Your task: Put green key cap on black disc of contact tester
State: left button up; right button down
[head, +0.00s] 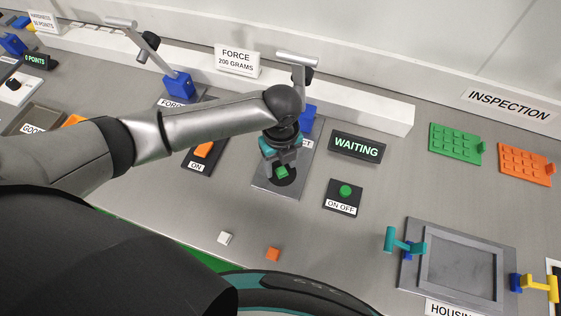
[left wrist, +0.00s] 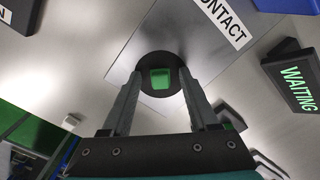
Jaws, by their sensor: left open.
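The green key cap (head: 281,173) sits on the black disc (head: 291,182) of the contact tester (head: 267,184). In the left wrist view the cap (left wrist: 160,78) shows near the middle of the disc (left wrist: 158,58). My left gripper (head: 281,162) is above the disc with its fingers pointing down. In the left wrist view its two fingers (left wrist: 160,85) are spread apart, one on each side of the cap, with gaps between. The sign beside the tester (head: 343,146) reads WAITING. My right gripper is not in view.
A green ON OFF button (head: 345,190) stands right of the tester. A white cap (head: 225,238) and an orange cap (head: 273,254) lie loose in front. A housing fixture (head: 408,268) with a teal clamp (head: 403,243) is at right. Green (head: 457,144) and orange (head: 525,164) keypads lie behind it.

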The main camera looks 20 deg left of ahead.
aim_at(281, 168)
pick_arm(q)
notch_tip(281, 168, up, 12)
jog(key=p, duration=0.2)
jog(key=shift+r, duration=0.2)
dwell(0.4)
